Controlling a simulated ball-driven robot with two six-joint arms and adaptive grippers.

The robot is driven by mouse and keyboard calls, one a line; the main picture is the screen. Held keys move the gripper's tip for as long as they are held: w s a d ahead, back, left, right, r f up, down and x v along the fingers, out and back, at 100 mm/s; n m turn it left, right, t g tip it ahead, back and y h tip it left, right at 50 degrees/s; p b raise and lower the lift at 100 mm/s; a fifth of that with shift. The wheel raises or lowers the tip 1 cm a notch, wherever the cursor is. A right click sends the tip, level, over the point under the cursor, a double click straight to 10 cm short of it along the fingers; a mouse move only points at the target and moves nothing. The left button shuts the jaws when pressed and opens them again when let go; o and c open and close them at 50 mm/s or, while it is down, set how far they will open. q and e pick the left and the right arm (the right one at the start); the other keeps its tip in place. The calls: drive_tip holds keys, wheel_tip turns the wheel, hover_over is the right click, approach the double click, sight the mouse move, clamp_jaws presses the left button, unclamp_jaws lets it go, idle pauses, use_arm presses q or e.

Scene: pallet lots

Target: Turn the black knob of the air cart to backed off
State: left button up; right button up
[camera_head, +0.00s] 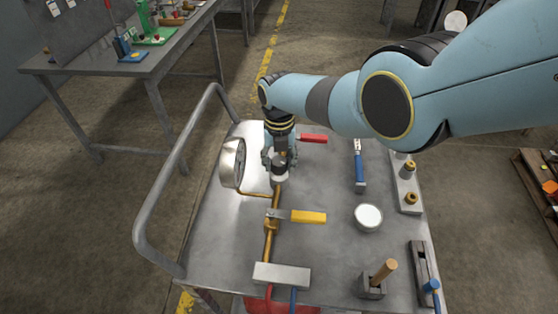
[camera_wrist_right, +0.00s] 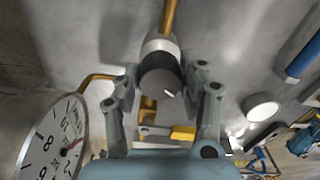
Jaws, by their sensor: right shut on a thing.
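The air cart (camera_head: 215,240) is a grey metal cart with a brass pipe (camera_head: 270,232) along its top. The black knob (camera_wrist_right: 160,80) shows in the right wrist view as a dark round cylinder on a pale metal body, between the fingers. My right gripper (camera_head: 279,160) comes down over it from above and is shut on it; in the head view the fingers mostly hide the knob. The round pressure gauge (camera_head: 232,162) stands just left of the gripper and also shows in the wrist view (camera_wrist_right: 45,140). My left gripper is out of view.
A yellow lever (camera_head: 309,217) and a red lever (camera_head: 313,138) sit on the piping. A white-topped can (camera_head: 368,217), a blue-handled tool (camera_head: 360,168) and a wooden-handled tool (camera_head: 384,272) stand on the right. A curved rail (camera_head: 165,200) edges the cart's left side.

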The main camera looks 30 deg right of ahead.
sight(279, 161)
drive_tip(key=shift+n, duration=0.6)
drive_tip(key=o, duration=1.2)
drive_tip(key=shift+r, duration=0.1)
wheel_tip(279, 161, up, 12)
drive_tip(key=shift+f, duration=0.1)
